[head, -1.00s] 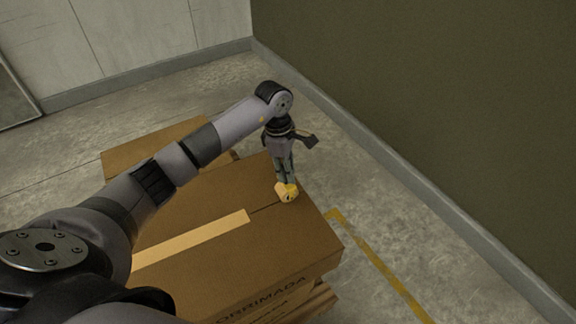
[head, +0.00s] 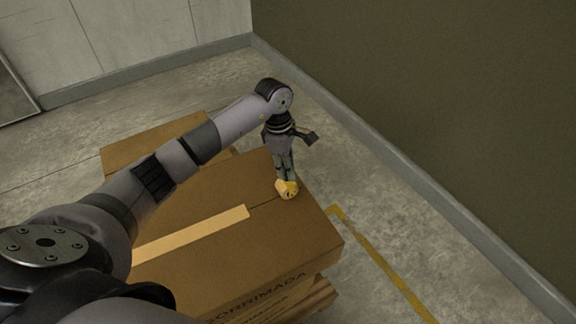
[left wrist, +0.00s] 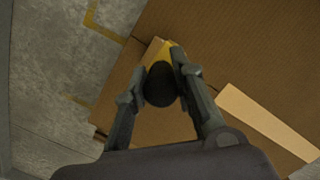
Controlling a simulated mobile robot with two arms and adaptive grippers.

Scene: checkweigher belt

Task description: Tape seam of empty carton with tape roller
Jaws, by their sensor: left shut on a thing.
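The brown carton (head: 225,265) stands in front of me with its top closed; it fills much of the left wrist view (left wrist: 235,50). A tan tape strip (head: 195,234) lies along part of the top seam and ends short of the right part, where a bare seam line shows. The strip also shows in the left wrist view (left wrist: 265,122). My left gripper (head: 286,180) points down near the carton's far right end, shut on the yellow tape roller (head: 290,190). The roller (left wrist: 163,52) is at or just above the carton top; contact is unclear. My right gripper is not in view.
Another brown carton surface (head: 150,143) shows behind, partly hidden by my arm. A yellow floor line (head: 385,265) and a dark green wall (head: 430,110) are on the right. The floor between is clear.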

